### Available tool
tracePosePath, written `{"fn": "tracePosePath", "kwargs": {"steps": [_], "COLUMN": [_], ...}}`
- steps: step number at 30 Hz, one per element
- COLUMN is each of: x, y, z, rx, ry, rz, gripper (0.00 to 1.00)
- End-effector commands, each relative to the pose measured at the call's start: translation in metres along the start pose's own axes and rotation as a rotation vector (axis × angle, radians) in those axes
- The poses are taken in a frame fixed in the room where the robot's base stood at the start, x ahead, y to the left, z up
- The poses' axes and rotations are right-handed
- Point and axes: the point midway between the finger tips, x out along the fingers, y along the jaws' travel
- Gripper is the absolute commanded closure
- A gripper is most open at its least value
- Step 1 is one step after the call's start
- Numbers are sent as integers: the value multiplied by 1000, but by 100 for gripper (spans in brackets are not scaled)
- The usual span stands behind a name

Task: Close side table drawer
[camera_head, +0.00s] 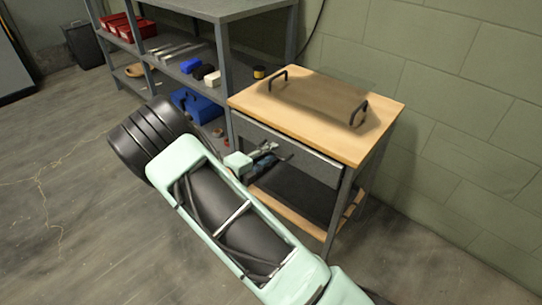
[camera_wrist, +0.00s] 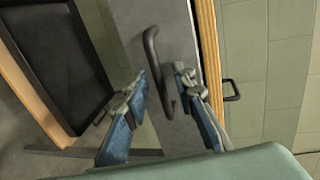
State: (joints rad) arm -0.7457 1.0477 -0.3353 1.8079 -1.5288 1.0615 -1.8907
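The side table (camera_head: 375,150) has a wooden top, a grey metal frame and a grey drawer front (camera_head: 290,142) just under the top. In the head view the drawer front looks close to the table's front edge; how far it stands out is hard to tell. In the wrist view the drawer front (camera_wrist: 178,30) carries a curved black handle (camera_wrist: 152,50). My gripper (camera_wrist: 160,88) is open, with one blue-grey finger on each side of the handle's lower part. Contact is not clear. In the head view my gripper (camera_head: 266,155) is before the drawer front, partly hidden by my arm.
A tray with two black handles (camera_head: 358,113) rests on the tabletop. Grey shelving (camera_head: 222,60) with bins and small items stands to the left. A block wall (camera_head: 450,90) is behind.

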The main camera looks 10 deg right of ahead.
Motion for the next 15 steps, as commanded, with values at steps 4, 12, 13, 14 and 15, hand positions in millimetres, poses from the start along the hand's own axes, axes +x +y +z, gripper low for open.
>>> {"fn": "tracePosePath", "kwargs": {"steps": [4,12,13,14,15], "x": [8,8,8,8,8], "y": [0,0,0,0,0], "z": [0,0,0,0,0], "rx": [0,0,0,0,0], "ry": [-1,-1,-1,-1,-1], "rz": [-1,0,0,0,0], "gripper": [75,77,80,83,88]}}
